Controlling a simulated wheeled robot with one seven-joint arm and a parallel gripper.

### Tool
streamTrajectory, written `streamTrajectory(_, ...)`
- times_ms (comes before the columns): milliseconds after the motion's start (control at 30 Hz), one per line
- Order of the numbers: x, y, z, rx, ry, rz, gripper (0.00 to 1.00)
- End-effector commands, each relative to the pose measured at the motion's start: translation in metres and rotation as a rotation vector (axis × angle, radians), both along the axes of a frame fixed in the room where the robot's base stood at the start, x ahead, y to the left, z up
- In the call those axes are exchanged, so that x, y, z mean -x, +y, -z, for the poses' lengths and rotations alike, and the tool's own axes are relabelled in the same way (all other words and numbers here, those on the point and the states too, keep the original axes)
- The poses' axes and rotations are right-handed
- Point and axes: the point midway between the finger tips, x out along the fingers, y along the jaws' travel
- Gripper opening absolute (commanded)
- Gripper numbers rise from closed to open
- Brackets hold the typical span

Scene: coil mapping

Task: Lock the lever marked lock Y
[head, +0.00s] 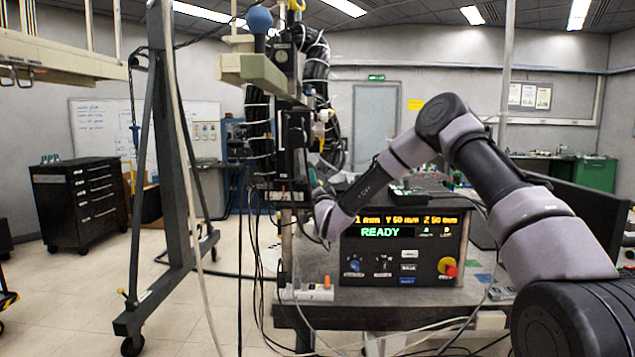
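My arm reaches from the right to the black vertical machine (296,140) in the middle. Its wrist end is beside the lower part of that machine. My gripper's fingers are mostly hidden or too small to make out, so I cannot tell whether they are open or touching anything. A lever marked lock Y cannot be picked out. A small strip with pale markings (288,196) shows at the machine's lower front, too small to read.
A control box (400,278) on the grey bench shows "READY" and Y and Z values, with a red stop knob (447,268). Cables hang in front of the bench. A dark A-shaped stand (180,120) is at left, and a black drawer cabinet (77,205) stands behind.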

Motion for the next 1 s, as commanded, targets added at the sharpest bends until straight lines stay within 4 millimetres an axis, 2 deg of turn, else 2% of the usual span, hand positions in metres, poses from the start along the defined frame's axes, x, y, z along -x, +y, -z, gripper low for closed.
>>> streamTrajectory(167,0.003,0.0,0.001,0.0,-0.001,-0.001,0.61)
streamTrajectory(267,0.014,-0.002,0.005,0.0,0.001,-0.001,0.61)
streamTrajectory(500,0.058,-0.01,0.023,0.0,0.003,-0.001,0.61)
streamTrajectory(700,0.088,-0.015,0.034,0.0,0.003,-0.001,0.61)
streamTrajectory(833,0.097,-0.017,0.037,0.0,0.001,0.001,0.61)
streamTrajectory(1000,0.1,-0.017,0.038,0.0,0.0,0.0,0.61)
